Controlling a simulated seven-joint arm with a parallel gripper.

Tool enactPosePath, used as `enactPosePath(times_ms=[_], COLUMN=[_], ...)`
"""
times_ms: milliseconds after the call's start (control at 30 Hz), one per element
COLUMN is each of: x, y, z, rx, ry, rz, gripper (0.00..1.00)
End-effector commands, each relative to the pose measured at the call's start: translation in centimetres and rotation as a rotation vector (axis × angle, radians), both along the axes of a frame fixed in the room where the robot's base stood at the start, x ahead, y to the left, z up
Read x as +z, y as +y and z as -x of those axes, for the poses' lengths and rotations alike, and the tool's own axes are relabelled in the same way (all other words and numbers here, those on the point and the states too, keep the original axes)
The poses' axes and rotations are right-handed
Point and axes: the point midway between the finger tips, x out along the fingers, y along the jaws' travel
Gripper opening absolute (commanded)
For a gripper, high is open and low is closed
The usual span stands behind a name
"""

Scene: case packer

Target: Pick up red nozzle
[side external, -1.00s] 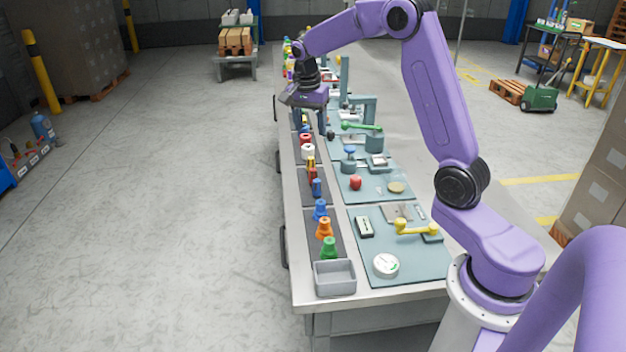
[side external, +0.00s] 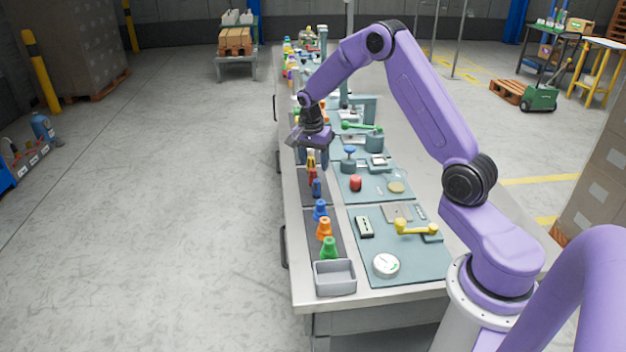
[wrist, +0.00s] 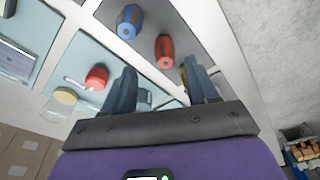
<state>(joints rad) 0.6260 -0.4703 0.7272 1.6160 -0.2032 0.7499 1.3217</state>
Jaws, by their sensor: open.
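A red nozzle-like piece (side external: 312,176) with dark sides stands on the dark strip along the table's left side, just behind a dark blue piece (side external: 317,188). In the wrist view the red piece (wrist: 165,50) shows its round top with a small hole, just beyond the fingertips, and the blue piece (wrist: 129,22) lies further out. My gripper (side external: 312,153) is above the strip, slightly behind the red piece; its open fingers (wrist: 162,78) also show in the wrist view with nothing clasped. A yellow piece beside the right finger is partly hidden.
Blue (side external: 320,209), orange (side external: 325,229) and green (side external: 329,248) cone pieces stand nearer on the strip, before a grey bin (side external: 334,278). A red knob (side external: 355,183) and a yellow lever (side external: 415,228) sit on teal panels to the right.

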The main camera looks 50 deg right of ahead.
Motion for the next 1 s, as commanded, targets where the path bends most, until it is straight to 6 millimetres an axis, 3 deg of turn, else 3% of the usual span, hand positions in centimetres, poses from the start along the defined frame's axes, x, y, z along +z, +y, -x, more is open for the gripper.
enactPosePath(times_ms=[400,700,767,900,1000], x=[-4.6,-5.0,-5.0,-4.9,-4.9], y=[-0.6,-0.7,-0.7,-0.7,-0.7], z=[-0.9,-0.9,-0.9,-0.9,-0.9], rx=[0.002,0.001,0.001,0.001,0.001], ry=[0.001,0.0,0.0,0.0,0.0], rz=[0.0,0.0,0.0,0.0,0.0], gripper=[0.58,0.58,0.42,0.0,0.0])
